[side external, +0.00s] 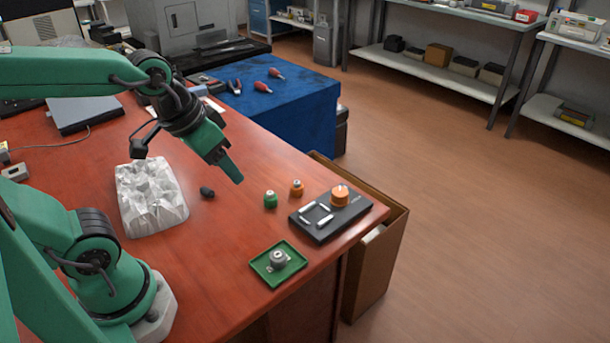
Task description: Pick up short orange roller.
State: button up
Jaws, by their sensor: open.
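A small orange roller (297,188) stands upright on the red-brown table, beside a small green roller (270,200). A wider, squat orange piece (340,197) sits on the black tray (320,233) to its right. I cannot tell for sure which orange piece is the short roller. My gripper (237,179) is in the air, to the left of the small orange roller and apart from it, pointing down and right. It looks empty and is open, though its fingers overlap from this side.
A green tray (260,270) holding a grey roller (278,258) lies at the table's front edge. A dark small piece (207,192) and a crumpled silver bag (150,195) lie to the left. A cardboard box (380,262) stands beside the table's right edge.

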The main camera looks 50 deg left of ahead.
jog(key=shift+s+a+r+t, duration=0.2)
jog(key=shift+s+a+r, duration=0.1)
jog(key=shift+s+r, duration=0.2)
jog(key=shift+s+a+r+t, duration=0.2)
jog(key=shift+s+a+r, duration=0.05)
jog(key=shift+s+r, duration=0.25)
